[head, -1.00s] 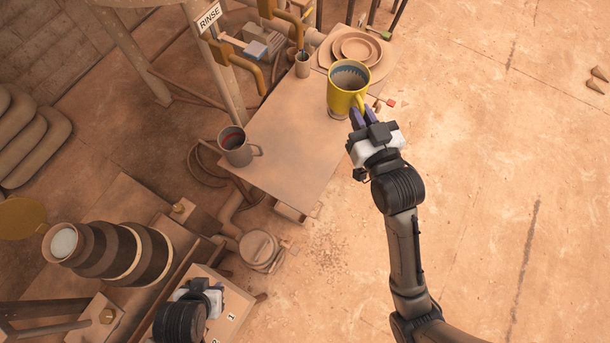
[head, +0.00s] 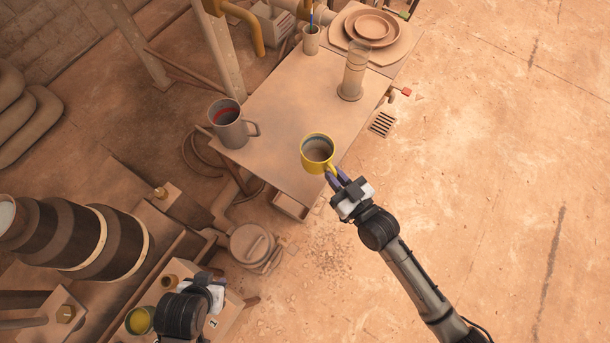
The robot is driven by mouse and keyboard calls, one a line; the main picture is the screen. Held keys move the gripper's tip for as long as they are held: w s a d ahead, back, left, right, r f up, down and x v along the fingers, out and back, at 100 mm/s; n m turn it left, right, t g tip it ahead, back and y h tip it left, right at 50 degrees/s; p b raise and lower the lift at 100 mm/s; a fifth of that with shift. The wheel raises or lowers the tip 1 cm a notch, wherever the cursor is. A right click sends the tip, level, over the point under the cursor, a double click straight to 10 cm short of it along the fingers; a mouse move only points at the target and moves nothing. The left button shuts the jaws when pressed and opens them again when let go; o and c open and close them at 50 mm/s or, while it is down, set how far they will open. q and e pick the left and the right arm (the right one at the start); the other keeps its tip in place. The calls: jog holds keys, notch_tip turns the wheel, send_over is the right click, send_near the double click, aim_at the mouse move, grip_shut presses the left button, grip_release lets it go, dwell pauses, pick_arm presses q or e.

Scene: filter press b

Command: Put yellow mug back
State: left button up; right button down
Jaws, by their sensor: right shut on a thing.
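The yellow mug (head: 318,153) is upright, with its open top towards me, at the near right corner of the table (head: 292,105). My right gripper (head: 334,179) is shut on the mug's handle side, its dark fingertips against it. I cannot tell whether the mug's base touches the table or hangs just above it. My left gripper (head: 215,288) is at the bottom of the view, over a lower box-like surface, well apart from the mug. Its fingers are too small and hidden to read.
A grey mug (head: 228,124) with a red inside stands at the table's left edge. A clear cylinder (head: 353,75), a pen cup (head: 311,42) and stacked plates (head: 372,27) stand at the back. A container with yellow contents (head: 140,320) is at lower left. The table's middle is clear.

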jog(key=w+a+f+b, duration=0.1)
jog(key=w+a+f, duration=0.1)
jog(key=a, duration=0.1)
jog(key=w+a+f+b, duration=0.1)
jog(key=a, duration=0.1)
jog(key=shift+w+a+f+b, duration=0.1)
jog(key=shift+a+f+b, duration=0.1)
jog(key=shift+f+b, duration=0.2)
jog(key=shift+w+a+f, duration=0.25)
jog(key=shift+w+a, duration=0.05)
jog(key=shift+a, duration=0.25)
notch_tip(320, 180, down, 4)
jog(key=b, duration=0.3)
jog(key=shift+d, duration=0.1)
